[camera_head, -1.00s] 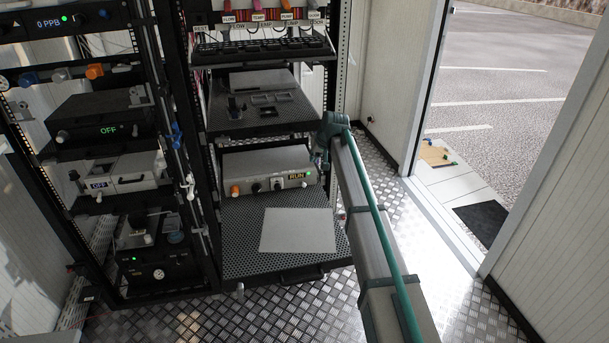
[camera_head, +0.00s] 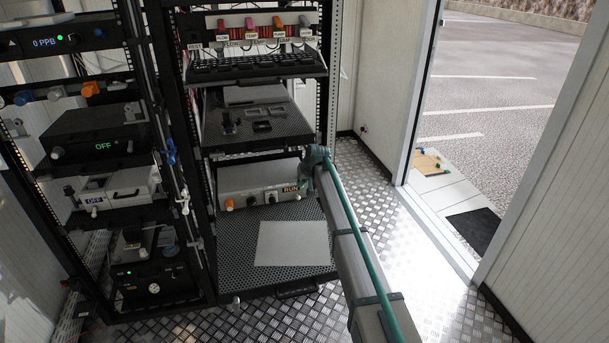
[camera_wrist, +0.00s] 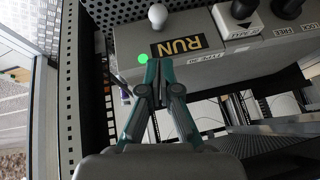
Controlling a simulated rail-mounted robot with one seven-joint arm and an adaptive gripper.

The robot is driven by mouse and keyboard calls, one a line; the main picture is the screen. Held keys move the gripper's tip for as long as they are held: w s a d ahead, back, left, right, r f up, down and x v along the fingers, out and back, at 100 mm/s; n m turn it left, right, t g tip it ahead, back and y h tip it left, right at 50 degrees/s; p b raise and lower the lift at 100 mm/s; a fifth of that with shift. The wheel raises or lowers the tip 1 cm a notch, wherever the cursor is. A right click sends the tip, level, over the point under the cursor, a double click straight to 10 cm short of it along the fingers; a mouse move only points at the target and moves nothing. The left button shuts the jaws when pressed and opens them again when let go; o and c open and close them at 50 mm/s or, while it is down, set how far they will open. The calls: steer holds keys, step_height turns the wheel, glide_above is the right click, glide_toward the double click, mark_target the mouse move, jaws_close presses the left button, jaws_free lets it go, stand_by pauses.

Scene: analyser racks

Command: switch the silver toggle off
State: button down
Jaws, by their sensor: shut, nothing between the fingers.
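The grey box instrument (camera_head: 262,183) sits on a rack shelf with a lit RUN display (camera_head: 290,189) at the right of its front. In the wrist view, its RUN display (camera_wrist: 180,47) appears upside down beside a green light (camera_wrist: 143,58). A pale, round-tipped lever (camera_wrist: 158,14), which looks like the silver toggle, stands on the panel just beyond the display. My gripper (camera_wrist: 163,62) is shut and empty, its fingertips close to the panel between the green light and the display, apart from the lever. Whether the tips touch the panel cannot be told.
A perforated shelf with a pale sheet (camera_head: 292,243) extends below the instrument. A rack post (camera_wrist: 68,95) stands close beside my gripper.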

mark_target(297, 195)
steer(key=shift+s+a+f+p, duration=0.1)
steer(key=shift+s+f+p, duration=0.2)
steer(key=shift+f, duration=0.6)
steer(key=shift+s+a+f+p, duration=0.15)
steer(key=shift+s+f, duration=0.15)
steer(key=shift+f, duration=0.6)
steer(key=shift+d+f+b, duration=0.15)
steer(key=shift+d+b, duration=0.1)
steer(key=shift+b, duration=0.1)
